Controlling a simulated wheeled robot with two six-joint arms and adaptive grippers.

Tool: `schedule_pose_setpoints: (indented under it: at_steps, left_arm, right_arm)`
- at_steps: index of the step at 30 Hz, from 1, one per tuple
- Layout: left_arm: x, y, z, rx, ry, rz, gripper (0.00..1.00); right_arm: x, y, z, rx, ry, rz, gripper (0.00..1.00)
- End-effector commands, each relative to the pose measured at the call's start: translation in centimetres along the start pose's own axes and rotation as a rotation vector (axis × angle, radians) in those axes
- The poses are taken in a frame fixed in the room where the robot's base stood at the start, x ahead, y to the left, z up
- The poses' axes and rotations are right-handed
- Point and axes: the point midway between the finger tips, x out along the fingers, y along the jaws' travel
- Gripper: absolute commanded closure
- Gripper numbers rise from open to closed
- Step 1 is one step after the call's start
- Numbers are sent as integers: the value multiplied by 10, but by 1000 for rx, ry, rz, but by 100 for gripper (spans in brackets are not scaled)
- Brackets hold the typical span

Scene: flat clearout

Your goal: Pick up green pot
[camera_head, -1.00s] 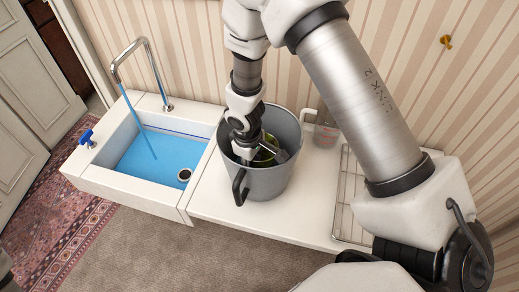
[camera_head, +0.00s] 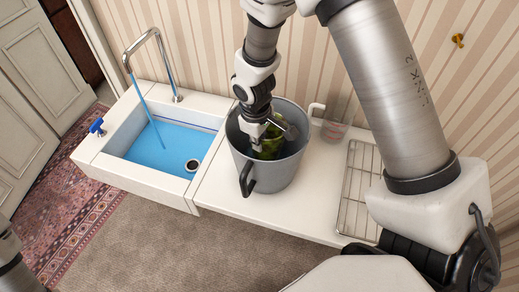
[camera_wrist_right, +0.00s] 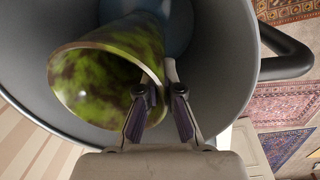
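The green pot (camera_head: 269,148), mottled dark and light green, is inside a large grey bucket (camera_head: 285,175). In the right wrist view, the pot (camera_wrist_right: 105,70) lies tilted with its open mouth toward the camera. My right gripper (camera_head: 268,140) reaches down into the bucket. In the right wrist view its fingers (camera_wrist_right: 160,100) straddle the pot's rim, one in the mouth and one outside, close together on the wall. My left gripper is out of view.
The bucket's wall surrounds my right gripper closely; its black handle (camera_head: 246,180) faces front. A sink (camera_head: 135,178) with running water is left of the white counter (camera_head: 220,190). A clear cup (camera_head: 335,128) and wire rack (camera_head: 358,190) are on the right.

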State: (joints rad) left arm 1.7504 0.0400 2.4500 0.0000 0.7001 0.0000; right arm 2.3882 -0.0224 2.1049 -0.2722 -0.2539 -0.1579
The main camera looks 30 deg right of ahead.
Motion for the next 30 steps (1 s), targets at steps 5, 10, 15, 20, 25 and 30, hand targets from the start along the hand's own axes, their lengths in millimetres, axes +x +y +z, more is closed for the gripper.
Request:
schedule_pose_setpoints:
  at_steps: [5, 10, 15, 20, 25, 30]
  left_arm:
    - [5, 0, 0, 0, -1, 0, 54]
    - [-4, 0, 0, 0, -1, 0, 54]
    - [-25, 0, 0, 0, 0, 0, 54]
    - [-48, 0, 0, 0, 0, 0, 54]
    - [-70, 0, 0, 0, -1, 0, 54]
    - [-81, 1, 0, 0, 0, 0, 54]
  right_arm:
    - [-34, 4, -1, 0, 4, 3, 100]
    - [-53, 5, 0, -1, 1, 1, 100]
    - [-73, 7, 0, -1, 1, 1, 100]
    - [-95, 9, 0, -1, 1, 1, 100]
    - [-117, 11, 0, -1, 1, 1, 100]
    - [-128, 12, 0, -1, 0, 1, 100]
